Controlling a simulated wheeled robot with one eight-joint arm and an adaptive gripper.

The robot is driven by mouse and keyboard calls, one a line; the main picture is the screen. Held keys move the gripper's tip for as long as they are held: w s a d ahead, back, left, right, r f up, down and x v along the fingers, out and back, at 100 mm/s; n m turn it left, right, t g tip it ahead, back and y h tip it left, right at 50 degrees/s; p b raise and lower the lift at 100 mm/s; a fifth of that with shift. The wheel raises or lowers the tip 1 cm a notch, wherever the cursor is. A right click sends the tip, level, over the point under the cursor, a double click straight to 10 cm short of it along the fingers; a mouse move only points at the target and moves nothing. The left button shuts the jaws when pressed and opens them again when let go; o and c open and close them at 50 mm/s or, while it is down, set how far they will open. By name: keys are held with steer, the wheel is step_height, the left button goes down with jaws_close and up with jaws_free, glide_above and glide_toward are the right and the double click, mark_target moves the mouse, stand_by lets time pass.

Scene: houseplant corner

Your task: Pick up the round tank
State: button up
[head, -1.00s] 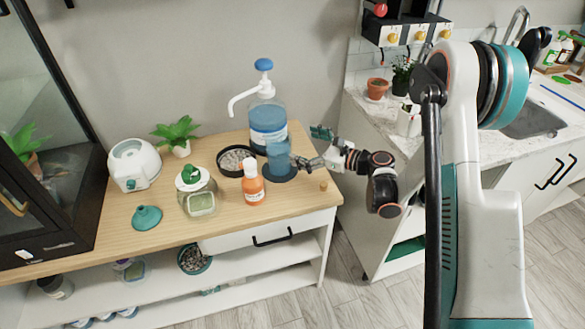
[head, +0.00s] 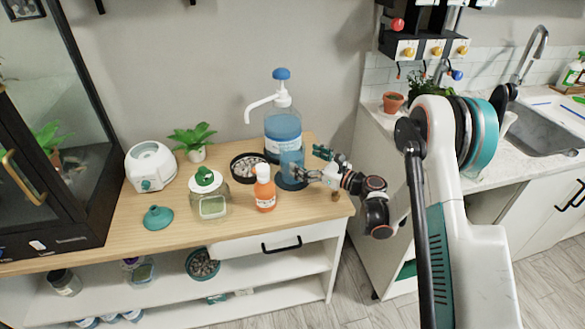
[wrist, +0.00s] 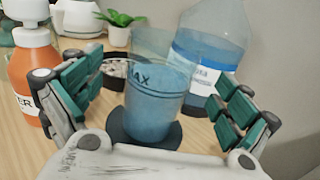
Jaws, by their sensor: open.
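The round tank (head: 291,166) is a clear cylinder with blue liquid, standing upright on a dark round base (head: 288,185) at the right part of the wooden top. In the wrist view the tank (wrist: 153,108) bears a MAX mark and stands between the spread fingers, with a visible gap on the right. My gripper (head: 307,168) is open at the tank's right side in the head view. In the wrist view both green-padded fingers of my gripper (wrist: 160,92) are apart.
A large blue pump bottle (head: 283,125) stands close behind the tank. An orange bottle (head: 264,190) stands close at its left, and a dark bowl of pebbles (head: 247,167) is behind that.

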mark_target(283, 147)
steer(key=b+x, duration=0.2)
steer(key=x, duration=0.3)
steer(key=shift+w+r, duration=0.1)
steer(key=shift+w, duration=0.1)
steer(key=c, duration=2.2)
